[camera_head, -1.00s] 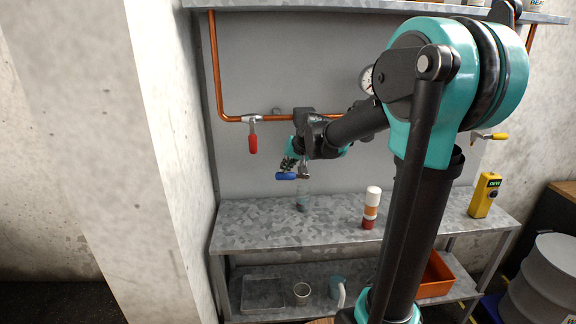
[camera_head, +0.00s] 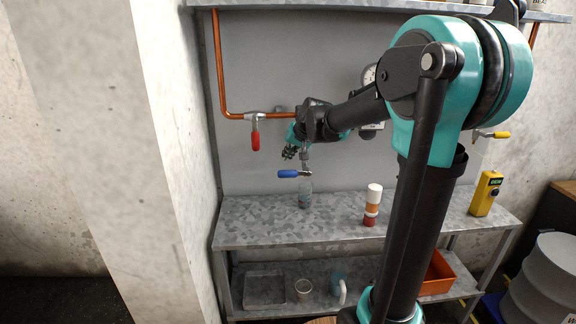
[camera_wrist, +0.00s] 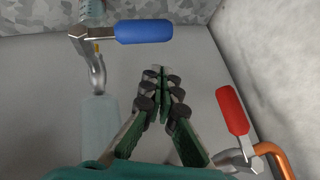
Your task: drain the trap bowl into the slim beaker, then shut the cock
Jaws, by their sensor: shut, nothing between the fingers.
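My gripper (camera_head: 288,153) is shut and empty, above and slightly left of the blue lever (camera_head: 287,173) of the cock. The wrist view shows its fingertips (camera_wrist: 160,72) together, apart from the blue lever (camera_wrist: 145,31). The lever lies level, crosswise to the upright drain pipe. The slim beaker (camera_head: 305,197) stands upright on the bench under the cock, with blue-green content low in it; only part of the beaker (camera_wrist: 92,10) shows in the wrist view. The pale, clear trap bowl (camera_wrist: 99,130) shows beside my fingers; its level is not clear. My arm hides it in the head view.
A red lever (camera_head: 255,138) hangs from the copper pipe (camera_head: 222,70) to the left; the wrist view shows this red lever (camera_wrist: 231,110) close to my fingers. A banded white, orange and red stack (camera_head: 372,205) and a yellow device (camera_head: 486,193) stand on the bench (camera_head: 250,220).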

